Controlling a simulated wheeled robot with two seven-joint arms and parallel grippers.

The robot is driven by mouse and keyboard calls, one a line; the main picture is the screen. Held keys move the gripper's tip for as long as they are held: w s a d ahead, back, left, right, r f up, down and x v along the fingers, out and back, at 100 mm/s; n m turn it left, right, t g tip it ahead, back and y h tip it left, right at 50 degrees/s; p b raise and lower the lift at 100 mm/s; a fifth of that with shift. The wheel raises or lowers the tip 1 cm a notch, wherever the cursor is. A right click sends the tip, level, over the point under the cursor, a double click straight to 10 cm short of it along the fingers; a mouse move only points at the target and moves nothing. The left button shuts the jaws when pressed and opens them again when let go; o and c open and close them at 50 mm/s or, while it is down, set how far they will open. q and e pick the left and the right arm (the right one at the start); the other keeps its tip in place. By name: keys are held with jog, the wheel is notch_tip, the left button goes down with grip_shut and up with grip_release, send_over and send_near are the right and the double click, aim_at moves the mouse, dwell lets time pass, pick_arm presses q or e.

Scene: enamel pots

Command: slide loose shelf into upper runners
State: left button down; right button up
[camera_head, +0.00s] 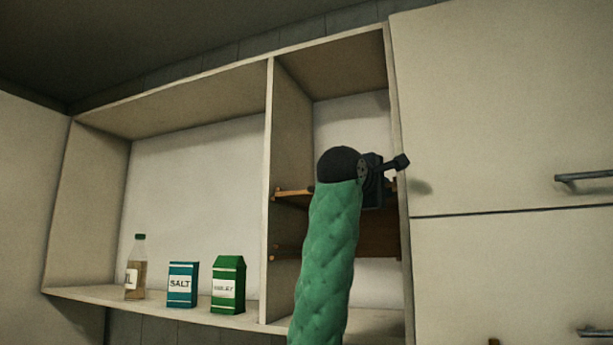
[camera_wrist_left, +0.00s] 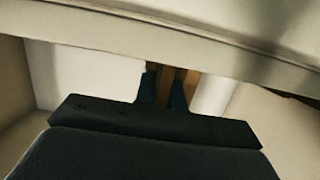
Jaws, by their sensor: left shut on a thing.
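The loose shelf (camera_head: 382,235) is a brown wooden board in the narrow right compartment of the open wall cabinet. My green-sleeved left arm hides much of it. My left gripper (camera_head: 373,182) is at the front of that compartment, near its right wall. In the left wrist view, the dark fingers (camera_wrist_left: 163,90) are shut on a strip of the brown wood. Orange-brown upper runner (camera_head: 292,193) and lower runner (camera_head: 285,256) show on the divider. I cannot tell whether the shelf sits in either. My right gripper is out of view.
The wide left compartment holds a bottle (camera_head: 135,270), a blue salt box (camera_head: 182,285) and a green carton (camera_head: 228,285). A vertical divider (camera_head: 288,150) separates the compartments. Closed doors with a handle (camera_head: 585,177) stand to the right. The space above the upper runner is free.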

pick_arm(q)
jog(key=shift+w, duration=0.15)
jog(key=shift+p+x, duration=0.4)
jog(key=shift+x, duration=0.4)
jog(key=shift+w+a, duration=0.1)
jog(key=shift+w, duration=0.15)
jog(key=c, duration=1.4)
grip_release()
jog(key=shift+s, duration=0.1)
